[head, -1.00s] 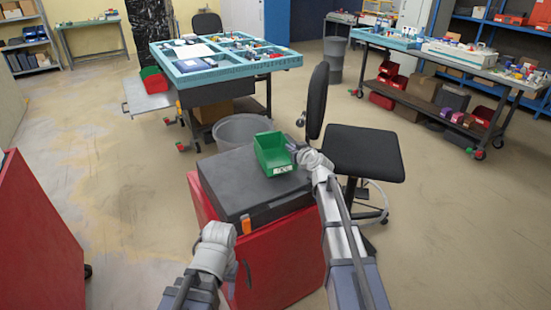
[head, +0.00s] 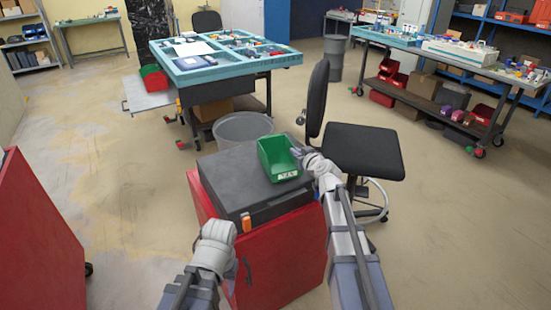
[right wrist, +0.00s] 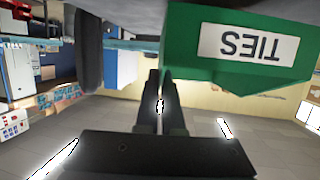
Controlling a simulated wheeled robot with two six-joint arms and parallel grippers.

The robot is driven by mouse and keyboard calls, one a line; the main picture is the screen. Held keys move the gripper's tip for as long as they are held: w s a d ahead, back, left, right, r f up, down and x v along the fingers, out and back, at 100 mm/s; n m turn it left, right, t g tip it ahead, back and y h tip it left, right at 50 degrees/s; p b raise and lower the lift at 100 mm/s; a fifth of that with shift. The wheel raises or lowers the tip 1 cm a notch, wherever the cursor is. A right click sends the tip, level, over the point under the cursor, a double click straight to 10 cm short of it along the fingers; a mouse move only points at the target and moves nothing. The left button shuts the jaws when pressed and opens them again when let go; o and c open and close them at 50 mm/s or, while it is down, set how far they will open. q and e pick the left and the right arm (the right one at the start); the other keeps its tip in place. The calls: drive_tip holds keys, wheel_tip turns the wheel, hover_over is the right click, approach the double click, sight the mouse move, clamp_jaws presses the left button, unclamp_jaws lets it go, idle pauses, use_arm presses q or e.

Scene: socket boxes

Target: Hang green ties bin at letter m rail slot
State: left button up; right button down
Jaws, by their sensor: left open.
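The green ties bin (head: 278,158) is over the black case top of the red cabinet, open side up, in the head view. Its white TIES label is upside down in the right wrist view, where the bin (right wrist: 200,60) fills the upper right. My right gripper (head: 300,154) is at the bin's right side. In the right wrist view its two fingers (right wrist: 160,78) are close together at the bin's edge, shut on it. Whether the bin touches the case is unclear. My left gripper (head: 239,278) is open and empty before the red cabinet. No lettered rail is readable.
The black case (head: 235,185) lies on the red cabinet (head: 280,262). A grey tub (head: 240,127) stands behind it and a black chair (head: 362,150) to the right. A teal-edged table (head: 215,72) is farther back. Open floor lies left (head: 130,170).

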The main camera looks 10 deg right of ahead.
drive_tip(key=shift+f+v, duration=0.2)
drive_tip(key=shift+v, duration=0.7)
drive_tip(key=shift+f+v, duration=0.2)
drive_tip(key=shift+v, duration=0.7)
drive_tip(key=shift+f+v, duration=0.25)
drive_tip(key=shift+v, duration=0.65)
drive_tip(key=shift+s, duration=0.2)
